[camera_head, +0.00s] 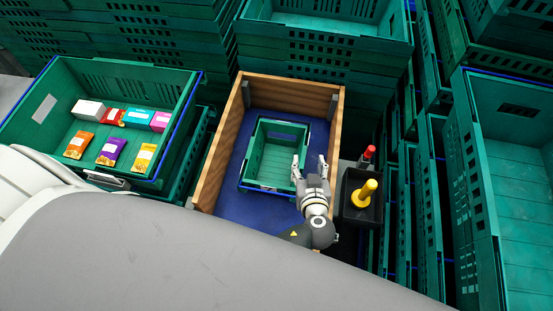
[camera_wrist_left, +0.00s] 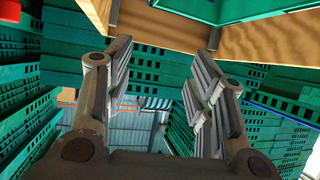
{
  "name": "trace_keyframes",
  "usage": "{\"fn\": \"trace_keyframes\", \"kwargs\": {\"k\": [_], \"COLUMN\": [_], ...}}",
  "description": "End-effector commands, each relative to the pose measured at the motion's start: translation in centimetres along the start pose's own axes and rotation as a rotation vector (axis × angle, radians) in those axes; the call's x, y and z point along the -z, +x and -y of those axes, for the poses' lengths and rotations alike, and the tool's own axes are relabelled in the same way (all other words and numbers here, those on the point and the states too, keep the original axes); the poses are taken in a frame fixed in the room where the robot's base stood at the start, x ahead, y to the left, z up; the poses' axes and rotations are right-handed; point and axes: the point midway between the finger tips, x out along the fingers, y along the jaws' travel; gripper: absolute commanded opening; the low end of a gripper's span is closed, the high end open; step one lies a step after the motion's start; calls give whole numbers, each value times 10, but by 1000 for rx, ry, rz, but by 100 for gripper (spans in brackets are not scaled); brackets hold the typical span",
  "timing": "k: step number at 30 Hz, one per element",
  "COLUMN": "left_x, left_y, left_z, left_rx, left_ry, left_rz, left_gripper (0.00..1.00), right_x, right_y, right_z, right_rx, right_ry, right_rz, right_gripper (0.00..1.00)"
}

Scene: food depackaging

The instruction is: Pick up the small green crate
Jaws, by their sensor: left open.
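The small green crate (camera_head: 256,150) is upright and looks empty. It stands on a blue surface inside a wooden-sided box (camera_head: 216,148) in the head view. My left gripper (camera_head: 309,160) is open and empty at the crate's near right side. In the picture, its left finger overlaps the crate's right rim and its right finger lies outside it. I cannot tell its height above the rim or whether it touches. In the left wrist view the open fingers (camera_wrist_left: 160,75) have nothing between them. My right gripper is not in view.
A larger green crate (camera_head: 40,142) at left holds several coloured packets. A black bin (camera_head: 350,208) with yellow- and red-topped items stands right of the wooden box. Stacked green crates (camera_head: 320,48) crowd the back and right. The blue floor (camera_head: 232,205) left of the gripper is bare.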

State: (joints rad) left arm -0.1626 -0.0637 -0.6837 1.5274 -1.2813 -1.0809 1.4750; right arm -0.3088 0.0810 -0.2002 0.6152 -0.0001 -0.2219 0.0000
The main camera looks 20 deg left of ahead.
Motion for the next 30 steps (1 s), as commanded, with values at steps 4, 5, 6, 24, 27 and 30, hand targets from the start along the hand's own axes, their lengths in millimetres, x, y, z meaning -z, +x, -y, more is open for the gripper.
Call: {"fn": "trace_keyframes", "kwargs": {"k": [4, 5, 6, 24, 27, 30], "left_x": [-43, -48, -55, -82, -83, -84], "left_y": [21, 23, 27, 64, 78, 89], "left_z": [0, 0, 0, 0, 0, 0], "left_rx": [0, 0, 0, 1, 1, 0], "left_ry": [0, 0, 0, 3, 2, 1], "left_rz": [0, 0, 0, -3, -2, -1], "left_gripper": [50, 50, 50, 50, 50, 50], "right_x": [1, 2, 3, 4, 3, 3], "right_y": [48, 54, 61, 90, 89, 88], "right_z": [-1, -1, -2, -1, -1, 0], "right_rx": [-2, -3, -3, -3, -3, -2], "right_ry": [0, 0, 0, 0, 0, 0], "right_rz": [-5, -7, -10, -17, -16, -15], "right_gripper": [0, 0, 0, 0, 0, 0]}}
